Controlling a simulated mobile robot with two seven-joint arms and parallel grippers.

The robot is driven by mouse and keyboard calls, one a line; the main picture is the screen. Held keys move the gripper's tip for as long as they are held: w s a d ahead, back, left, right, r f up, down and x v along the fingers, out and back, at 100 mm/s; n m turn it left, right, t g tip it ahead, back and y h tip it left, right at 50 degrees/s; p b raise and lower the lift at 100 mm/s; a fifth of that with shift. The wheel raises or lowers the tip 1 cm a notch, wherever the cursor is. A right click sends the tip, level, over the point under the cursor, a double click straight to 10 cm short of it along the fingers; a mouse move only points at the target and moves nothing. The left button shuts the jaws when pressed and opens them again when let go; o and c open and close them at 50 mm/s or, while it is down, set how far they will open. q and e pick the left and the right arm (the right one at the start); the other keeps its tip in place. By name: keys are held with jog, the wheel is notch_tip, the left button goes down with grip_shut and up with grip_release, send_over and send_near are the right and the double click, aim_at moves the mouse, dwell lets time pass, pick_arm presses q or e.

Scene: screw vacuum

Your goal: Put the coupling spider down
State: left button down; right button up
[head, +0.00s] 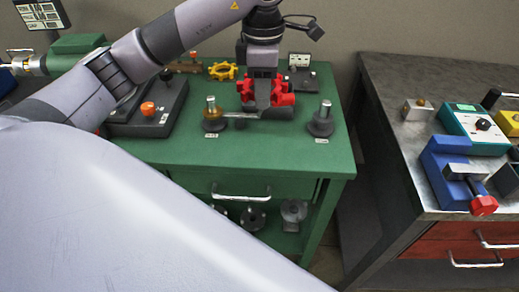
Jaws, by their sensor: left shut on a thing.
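A red lobed part, which looks like the coupling spider (286,99), is at my left gripper (263,104). The gripper points down over the back middle of the green workbench (190,152) and is shut on the spider. The gripper hides the spider's middle; red lobes show on both sides. I cannot tell whether the spider touches the bench top. A yellow toothed ring (222,71) of similar shape lies on the bench behind and to the left. My right gripper is not in view.
A black box with an orange knob (148,109) is further left. The bench's front strip is clear. A grey table (390,75) holds several devices at right.

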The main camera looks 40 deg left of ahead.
aim_at(262, 160)
pick_arm(q)
notch_tip(262, 160, down, 17)
jog(key=shift+f, duration=0.2)
dwell(0.3)
jog(key=shift+f, duration=0.1)
jog(key=c, duration=0.9)
grip_release()
jog(key=shift+c, duration=0.2)
